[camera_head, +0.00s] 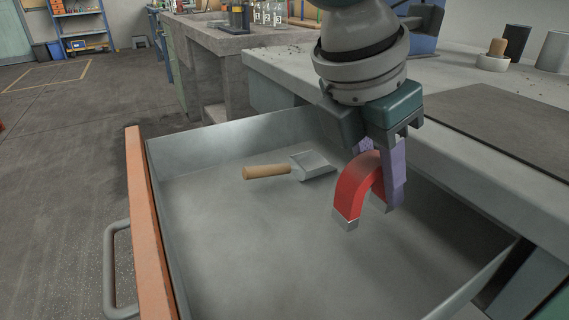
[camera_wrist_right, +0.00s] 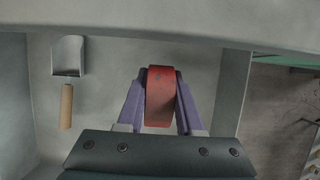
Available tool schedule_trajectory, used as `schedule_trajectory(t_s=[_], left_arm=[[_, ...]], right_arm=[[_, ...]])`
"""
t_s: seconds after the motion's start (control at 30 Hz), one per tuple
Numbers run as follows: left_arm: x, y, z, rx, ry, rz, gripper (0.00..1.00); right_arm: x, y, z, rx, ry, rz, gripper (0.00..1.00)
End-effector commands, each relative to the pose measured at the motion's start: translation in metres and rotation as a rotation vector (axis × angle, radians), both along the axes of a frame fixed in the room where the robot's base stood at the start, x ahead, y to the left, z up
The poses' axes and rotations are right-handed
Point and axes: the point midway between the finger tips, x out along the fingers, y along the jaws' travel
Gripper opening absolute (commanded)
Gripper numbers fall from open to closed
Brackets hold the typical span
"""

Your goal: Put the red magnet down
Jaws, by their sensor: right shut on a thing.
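The red horseshoe magnet (camera_head: 352,189) has bare metal tips that point down. My right gripper (camera_head: 385,165) is shut on its curved top and holds it over the open drawer (camera_head: 240,285). In the right wrist view the magnet (camera_wrist_right: 160,97) sits between the two purple fingers of my right gripper (camera_wrist_right: 160,105). Whether the magnet's tips touch the drawer floor I cannot tell for sure; they look above it. My left gripper is in neither view.
A small scoop with a wooden handle (camera_head: 266,172) lies in the drawer, left of the magnet. The drawer floor around it is bare. The orange drawer front (camera_head: 146,220) bounds it at left, and the bench top (camera_head: 290,75) with a dark mat (camera_head: 500,120) overhangs at right.

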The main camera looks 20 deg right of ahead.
Motion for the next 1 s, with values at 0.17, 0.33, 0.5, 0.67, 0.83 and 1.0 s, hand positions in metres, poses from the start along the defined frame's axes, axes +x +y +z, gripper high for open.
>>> schedule_trajectory(t_s=[0.17, 0.33, 0.5, 0.67, 0.83, 1.0], left_arm=[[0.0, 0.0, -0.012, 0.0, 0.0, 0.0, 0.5], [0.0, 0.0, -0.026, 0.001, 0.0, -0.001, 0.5], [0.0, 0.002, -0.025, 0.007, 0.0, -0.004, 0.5], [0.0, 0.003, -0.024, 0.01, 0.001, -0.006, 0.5], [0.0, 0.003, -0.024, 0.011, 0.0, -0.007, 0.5], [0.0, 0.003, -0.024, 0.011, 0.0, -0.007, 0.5]], right_arm=[[0.0, 0.0, -0.023, -0.001, 0.001, 0.0, 0.0], [0.0, 0.0, -0.054, 0.0, 0.0, 0.0, 0.0], [0.0, 0.0, -0.056, -0.001, -0.001, 0.0, 0.0], [0.0, 0.0, -0.056, -0.001, -0.001, 0.0, 0.0], [0.0, 0.0, -0.059, 0.0, 0.0, 0.0, 0.44], [0.0, 0.0, -0.059, 0.0, 0.0, 0.0, 0.63]])
